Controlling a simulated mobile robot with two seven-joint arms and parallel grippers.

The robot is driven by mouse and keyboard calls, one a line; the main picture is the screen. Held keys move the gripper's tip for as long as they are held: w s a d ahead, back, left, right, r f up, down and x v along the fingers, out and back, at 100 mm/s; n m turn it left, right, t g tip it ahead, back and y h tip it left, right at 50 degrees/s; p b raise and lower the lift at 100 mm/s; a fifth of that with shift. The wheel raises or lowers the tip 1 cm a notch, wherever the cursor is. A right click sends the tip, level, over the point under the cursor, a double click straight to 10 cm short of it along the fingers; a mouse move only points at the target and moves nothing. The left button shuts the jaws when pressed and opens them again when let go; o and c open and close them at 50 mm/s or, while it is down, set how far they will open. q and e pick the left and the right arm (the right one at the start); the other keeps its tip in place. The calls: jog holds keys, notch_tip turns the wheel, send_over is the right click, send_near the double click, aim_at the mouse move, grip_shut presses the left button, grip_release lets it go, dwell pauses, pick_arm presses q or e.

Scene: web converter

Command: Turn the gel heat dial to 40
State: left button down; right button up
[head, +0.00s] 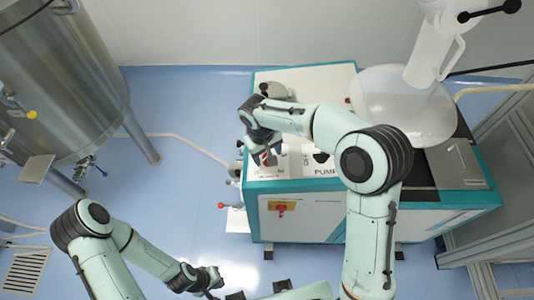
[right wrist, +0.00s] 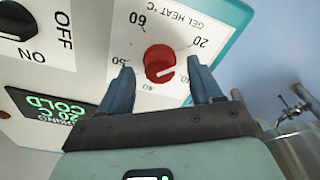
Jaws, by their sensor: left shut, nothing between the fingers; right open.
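The red gel heat dial (right wrist: 160,63) is on the white panel under the label GEL HEAT °C, which reads upside down. Marks 60, 50, 40 and 20 show around it. Its white pointer line appears to lie toward the lower right, near a partly legible mark to the right of 40. My right gripper (right wrist: 158,88) is open, its two fingers at either side of the dial with gaps visible. In the head view my right gripper (head: 262,155) is at the machine's left end and largely hides the dial. My left gripper (head: 212,283) is shut and empty, low over the floor.
The white and teal machine (head: 400,210) stands at centre right, with a red and yellow switch (head: 282,207) on its front. An OFF/ON knob (right wrist: 17,22) and a green display (right wrist: 52,115) are beside the dial. A steel tank (head: 60,80) stands at upper left.

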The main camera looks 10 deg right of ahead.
jog(key=shift+f, duration=0.2)
jog(key=shift+c, duration=0.4)
jog(key=c, duration=1)
